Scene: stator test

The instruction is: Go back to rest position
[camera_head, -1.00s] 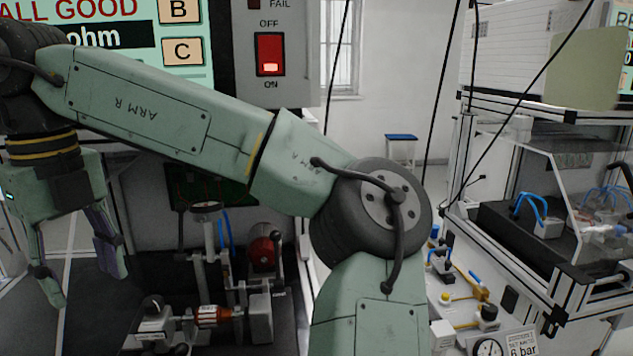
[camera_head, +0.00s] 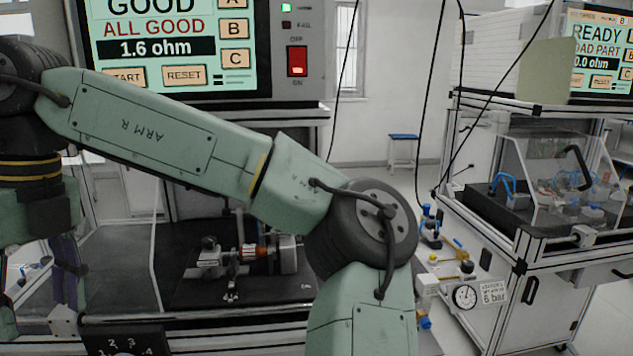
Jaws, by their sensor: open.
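My gripper (camera_head: 38,312) hangs at the lower left of the picture, fingers pointing down and apart, with nothing seen between them. My green arm crosses the middle from upper left to lower right and hides part of the test station. The stator test screen (camera_head: 165,45) above it reads ALL GOOD and 1.6 ohm.
A red lit switch (camera_head: 297,60) is on the grey panel beside the screen. At right stands a second station (camera_head: 560,250) with a clear cover and a READY screen (camera_head: 600,50). A pressure gauge (camera_head: 466,296) and valves stand between. A blue stool (camera_head: 404,137) is at the back.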

